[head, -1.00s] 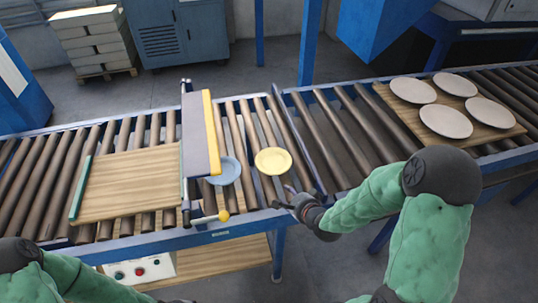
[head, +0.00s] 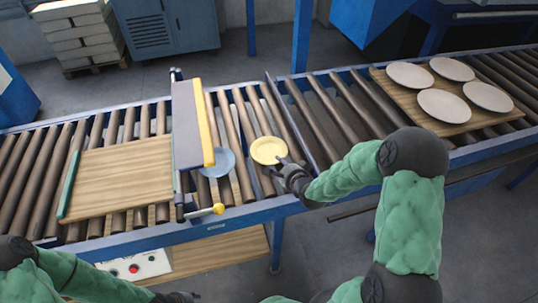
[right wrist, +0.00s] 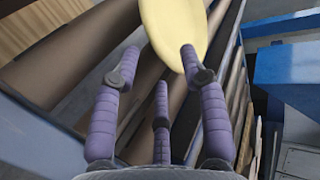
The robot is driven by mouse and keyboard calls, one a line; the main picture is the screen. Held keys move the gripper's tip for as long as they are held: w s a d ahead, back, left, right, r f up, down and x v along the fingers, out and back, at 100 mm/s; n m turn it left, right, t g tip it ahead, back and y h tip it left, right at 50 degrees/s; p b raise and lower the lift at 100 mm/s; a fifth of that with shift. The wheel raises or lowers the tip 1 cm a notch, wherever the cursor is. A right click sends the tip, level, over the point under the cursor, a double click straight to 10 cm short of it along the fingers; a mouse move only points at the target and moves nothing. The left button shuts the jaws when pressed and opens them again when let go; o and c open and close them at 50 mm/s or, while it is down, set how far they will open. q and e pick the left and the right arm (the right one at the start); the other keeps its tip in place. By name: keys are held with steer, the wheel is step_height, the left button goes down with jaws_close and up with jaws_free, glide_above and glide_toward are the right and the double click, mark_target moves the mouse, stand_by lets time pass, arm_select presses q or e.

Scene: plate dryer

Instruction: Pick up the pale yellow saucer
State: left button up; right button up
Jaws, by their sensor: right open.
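The pale yellow saucer (head: 269,150) lies flat on the rollers in the head view, just right of a light blue saucer (head: 217,163). It also shows at the top of the right wrist view (right wrist: 175,25), partly cut off by the frame. My right gripper (head: 279,167) is open at the saucer's near edge. In the right wrist view its purple fingers (right wrist: 160,65) are spread, with the tips close to the saucer's rim. I cannot tell whether they touch it. My left gripper (head: 176,297) shows only as a dark bit at the bottom edge.
A grey panel with a yellow edge (head: 207,125) stands across the conveyor left of the saucers. A wooden board (head: 120,180) lies further left. At right, a wooden board (head: 450,126) holds several pale plates (head: 444,105). A blue divider (head: 296,120) stands right of the yellow saucer.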

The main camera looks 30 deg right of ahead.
mark_target(269, 152)
steer(key=shift+x, duration=1.3)
steer(key=shift+s, duration=0.1)
jaws_close()
steer(key=shift+r, duration=0.15)
